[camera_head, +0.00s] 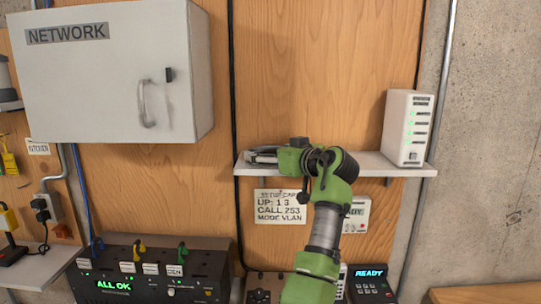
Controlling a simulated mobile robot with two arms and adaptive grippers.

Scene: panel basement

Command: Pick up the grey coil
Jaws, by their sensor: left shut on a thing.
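My left arm comes up from the bottom middle, and its green wrist bends left over a white wall shelf. My left gripper (263,155) is low over the shelf's left end, its fingers pointing left. It is shut on a small grey thing, which looks like the grey coil, at the shelf surface. The fingers and wrist hide most of it, so its shape is unclear. I cannot tell whether it still touches the shelf. My right gripper is not in view.
The white shelf (378,168) carries a white box with green lights (407,128) at its right end. A grey NETWORK cabinet (112,75) hangs at upper left. Below are a black ALL OK panel (140,286), a setup card (281,207) and a READY device (369,284).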

